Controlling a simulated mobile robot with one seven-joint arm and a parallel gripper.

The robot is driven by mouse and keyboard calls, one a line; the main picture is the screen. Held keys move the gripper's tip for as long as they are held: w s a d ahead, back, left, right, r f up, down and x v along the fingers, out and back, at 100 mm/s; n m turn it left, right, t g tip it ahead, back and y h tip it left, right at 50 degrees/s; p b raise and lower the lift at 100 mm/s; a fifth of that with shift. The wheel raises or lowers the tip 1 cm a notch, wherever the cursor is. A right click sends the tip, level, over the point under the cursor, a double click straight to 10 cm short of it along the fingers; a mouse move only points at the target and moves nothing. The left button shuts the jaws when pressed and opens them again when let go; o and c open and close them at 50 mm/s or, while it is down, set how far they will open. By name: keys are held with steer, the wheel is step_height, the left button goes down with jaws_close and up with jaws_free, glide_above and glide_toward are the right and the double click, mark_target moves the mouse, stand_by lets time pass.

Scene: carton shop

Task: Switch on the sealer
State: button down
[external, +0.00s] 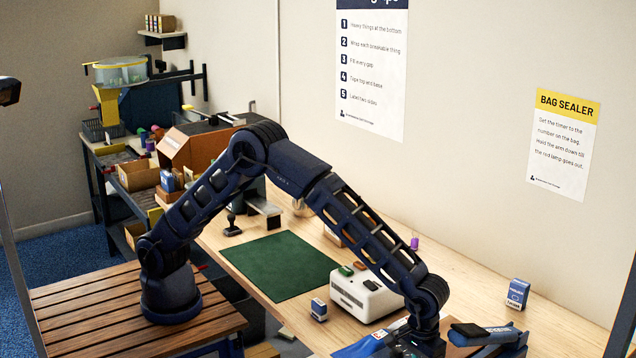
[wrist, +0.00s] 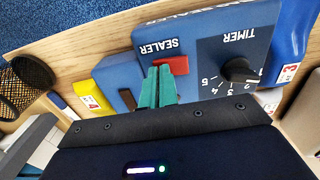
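The sealer (wrist: 200,28) is a blue box on the wooden bench, lettered SEALER and TIMER, upside down in the wrist view. A red switch (wrist: 178,65) sits beside the SEALER lettering. A black timer knob (wrist: 240,69) with numbers around it is on a dark panel to the right. My gripper (wrist: 159,70) has its two green fingers together, with nothing seen between them. The fingertips overlap the left part of the red switch in the picture; I cannot tell whether they touch it. In the external view my gripper is at the bottom edge, mostly hidden by my wrist.
A white box with buttons (external: 365,297) stands behind my wrist on the bench. A green mat (external: 280,265) lies to the left. A small blue box (external: 517,293) stands at the right. The wrist view shows a black mesh cup (wrist: 31,73) and a blue packet (wrist: 294,35).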

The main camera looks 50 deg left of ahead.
steer(key=shift+s+f+y, duration=0.1)
steer(key=shift+f+y, duration=0.4)
steer(key=shift+f, duration=0.15)
steer(key=shift+a, duration=0.85)
step_height(320, 180, up, 15)
steer(key=d, duration=0.2)
steer(key=shift+r, duration=0.2)
